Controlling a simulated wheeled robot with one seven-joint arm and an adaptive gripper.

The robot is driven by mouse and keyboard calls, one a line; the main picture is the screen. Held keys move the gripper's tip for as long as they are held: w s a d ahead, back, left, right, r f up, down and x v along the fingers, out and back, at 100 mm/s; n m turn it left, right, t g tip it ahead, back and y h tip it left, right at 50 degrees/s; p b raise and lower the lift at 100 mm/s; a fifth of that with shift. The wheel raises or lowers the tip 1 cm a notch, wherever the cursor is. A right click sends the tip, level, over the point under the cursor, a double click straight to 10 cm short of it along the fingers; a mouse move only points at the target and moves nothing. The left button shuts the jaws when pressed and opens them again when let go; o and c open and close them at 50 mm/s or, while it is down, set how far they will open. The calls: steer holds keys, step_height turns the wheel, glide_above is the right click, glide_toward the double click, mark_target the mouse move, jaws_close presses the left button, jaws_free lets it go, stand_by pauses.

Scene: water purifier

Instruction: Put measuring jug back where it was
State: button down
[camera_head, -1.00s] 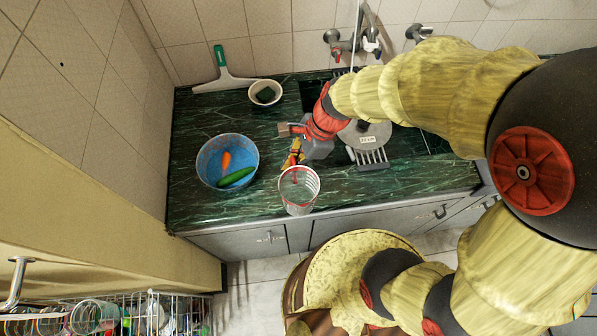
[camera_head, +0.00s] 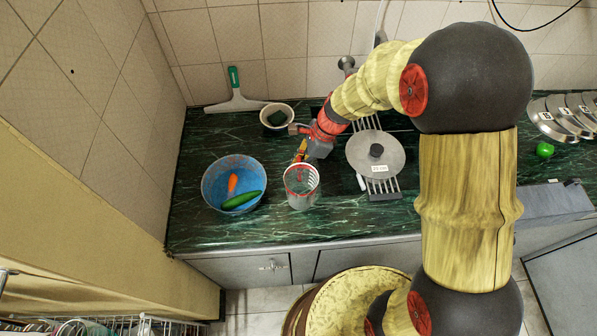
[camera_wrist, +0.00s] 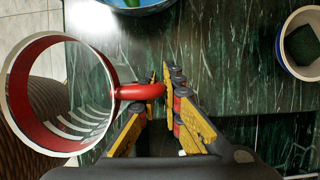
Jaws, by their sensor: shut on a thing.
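The measuring jug (camera_head: 301,188) is a clear cylinder with red markings, over the green marble counter near its front edge, to the right of the blue bowl. In the wrist view the jug (camera_wrist: 50,95) shows its open mouth, a red inside and a red handle (camera_wrist: 140,91). My gripper (camera_head: 301,158) reaches down from behind the jug. In the wrist view my gripper (camera_wrist: 160,100) has its yellow fingers on both sides of the handle, shut on it. I cannot tell whether the jug's base touches the counter.
A blue bowl (camera_head: 215,198) with a carrot (camera_head: 232,183) and a cucumber (camera_head: 241,200) is left of the jug. A small pot (camera_head: 276,117) and a squeegee (camera_head: 236,98) are behind. A lid (camera_head: 375,155) lies on a rack over the sink. The front-left counter is clear.

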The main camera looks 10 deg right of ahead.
steer(key=shift+w+f, duration=0.2)
steer(key=shift+f, duration=0.05)
steer(key=shift+w+f+b, duration=0.15)
steer(key=shift+f+b, duration=0.3)
steer(key=shift+f, duration=0.45)
steer(key=shift+w+f+b, duration=0.1)
steer(key=shift+f+b, duration=0.3)
steer(key=shift+f, duration=0.45)
steer(key=shift+f, duration=0.15)
steer(key=c, duration=2)
jaws_free()
steer(key=shift+o, duration=0.2)
steer(key=s+d+r+n+t+h+p, duration=0.1)
steer(key=s+d+r+n, duration=0.2)
steer(key=r, duration=0.6)
steer(key=s+d+r+n+t+p, duration=0.1)
steer(key=s+d+r+n+p, duration=0.15)
steer(key=r, duration=0.55)
steer(key=s+d+r+n+h, duration=0.1)
steer(key=s+d+r+n, duration=0.15)
steer(key=r, duration=0.65)
steer(key=s+d+r+n+t+h, duration=0.1)
steer(key=s+d+r+n, duration=0.1)
steer(key=s+n, duration=0.3)
steer(key=s+d+r+n+t+h, duration=0.1)
steer(key=s+d+r+n+t, duration=0.1)
steer(key=s+r+n, duration=0.3)
steer(key=s+d, duration=0.1)
steer(key=s, duration=0.1)
steer(key=shift+s, duration=0.3)
